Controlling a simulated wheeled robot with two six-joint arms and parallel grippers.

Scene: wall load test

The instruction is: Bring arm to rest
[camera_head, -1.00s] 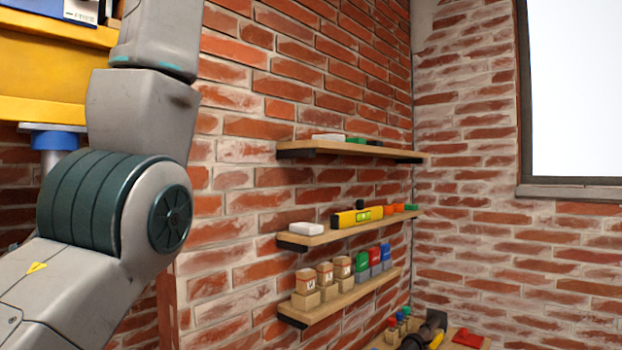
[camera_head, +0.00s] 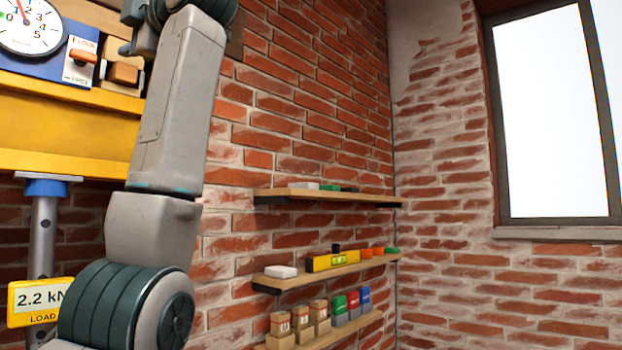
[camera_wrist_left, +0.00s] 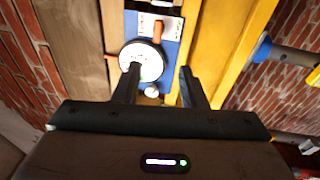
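My left arm rises through the left of the head view, its upper end leaving the top edge; I cannot make out the fingers there. In the left wrist view my left gripper (camera_wrist_left: 159,72) is open, with nothing between its two dark fingers. Beyond the fingers is a round white dial gauge (camera_wrist_left: 148,60) on a blue panel. Whether a finger touches it I cannot tell. The gauge also shows at the top left of the head view (camera_head: 30,28), beside a lock/free switch (camera_head: 83,58) with an orange lever. My right gripper is in neither view.
A yellow beam (camera_head: 60,125) runs below the panel, with a metal post (camera_head: 43,235) and a "2.2 kN" load sign (camera_head: 35,298) under it. Shelves (camera_head: 325,193) with small blocks, a yellow level (camera_head: 332,261) and weights line the brick wall. A window (camera_head: 550,120) is at right.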

